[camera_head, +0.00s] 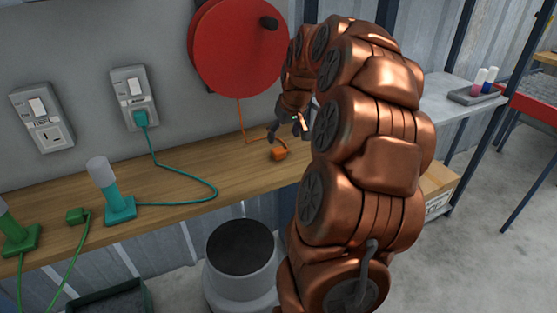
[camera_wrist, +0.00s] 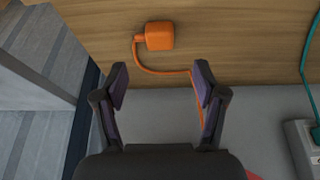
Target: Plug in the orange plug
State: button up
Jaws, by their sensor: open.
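The orange plug (camera_head: 279,153) lies on the wooden shelf (camera_head: 185,190), below the red reel, with its orange cord running up to the reel. In the wrist view the plug (camera_wrist: 159,36) sits beyond the fingertips, roughly midway between them, and its cord curves down past the right finger. My gripper (camera_wrist: 160,78) is open and empty. In the head view my gripper (camera_head: 286,128) is just above the plug, apart from it. The left wall socket (camera_head: 53,132) has an empty outlet. The other socket (camera_head: 138,95) holds a teal plug (camera_head: 141,119).
The red reel (camera_head: 238,45) hangs on the wall. A teal lamp-like device (camera_head: 116,200), a green plug (camera_head: 75,215) and a green device (camera_head: 20,236) stand along the shelf's left. A teal cord (camera_head: 200,182) curves over the shelf. A bin (camera_head: 240,260) stands below.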

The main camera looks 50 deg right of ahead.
aim_at(279, 150)
jog(key=shift+x, duration=1.3)
jog(key=shift+x, duration=2.65)
jog(key=shift+s, duration=0.1)
jog(key=shift+r, duration=0.1)
jog(key=c, duration=1.2)
